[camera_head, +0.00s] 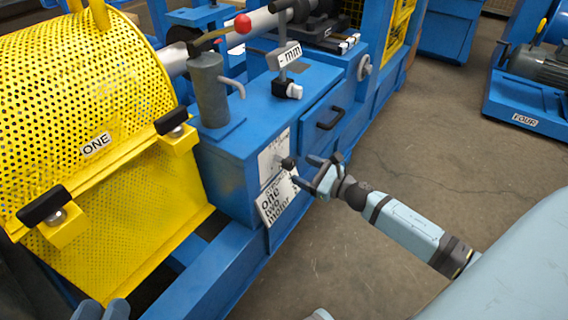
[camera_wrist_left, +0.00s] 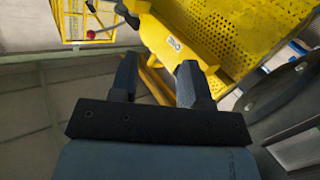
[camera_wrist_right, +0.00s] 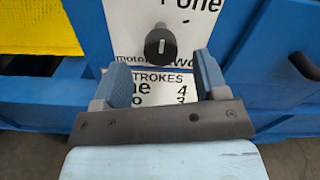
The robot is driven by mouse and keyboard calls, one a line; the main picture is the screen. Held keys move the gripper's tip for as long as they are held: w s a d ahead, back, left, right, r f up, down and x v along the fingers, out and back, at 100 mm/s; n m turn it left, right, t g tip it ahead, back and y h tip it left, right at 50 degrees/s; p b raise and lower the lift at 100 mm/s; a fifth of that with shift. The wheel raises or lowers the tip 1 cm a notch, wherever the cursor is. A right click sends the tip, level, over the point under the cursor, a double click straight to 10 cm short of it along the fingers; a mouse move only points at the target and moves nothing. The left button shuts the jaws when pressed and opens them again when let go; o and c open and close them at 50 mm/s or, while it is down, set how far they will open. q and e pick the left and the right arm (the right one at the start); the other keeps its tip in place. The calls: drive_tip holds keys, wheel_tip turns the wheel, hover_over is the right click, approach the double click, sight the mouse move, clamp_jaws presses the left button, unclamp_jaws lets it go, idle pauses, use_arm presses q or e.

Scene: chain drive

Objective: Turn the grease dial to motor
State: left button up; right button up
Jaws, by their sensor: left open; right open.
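The grease dial is a black round knob (camera_head: 288,163) on a white label plate on the blue cabinet's front. In the right wrist view the knob (camera_wrist_right: 160,43) has a short white mark standing about upright; "one" is at its upper right, "motor" at its lower left and "two", partly hidden, at its lower right. My right gripper (camera_head: 308,172) is open in front of the knob; in the right wrist view the knob shows just beyond and between the fingertips (camera_wrist_right: 161,68), apparently not gripped.
A white strokes card (camera_head: 277,199) hangs below the dial. A drawer handle (camera_head: 330,118) sticks out right of it. A grey grease pump (camera_head: 209,92) stands on the cabinet. The yellow perforated guard (camera_head: 75,95) labelled ONE is at left.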

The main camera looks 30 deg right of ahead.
sight(293, 164)
drive_tip(key=b+x, duration=0.1)
drive_tip(key=x, duration=0.6)
drive_tip(key=shift+w, duration=0.1)
use_arm(q)
drive_tip(key=shift+w+a+f+m, duration=0.1)
drive_tip(key=shift+w+a+m, duration=0.05)
drive_tip(key=shift+w+m, duration=0.15)
drive_tip(key=shift+t, duration=0.3)
use_arm(e)
drive_tip(key=shift+c, duration=0.7)
drive_tip(key=c, duration=0.8)
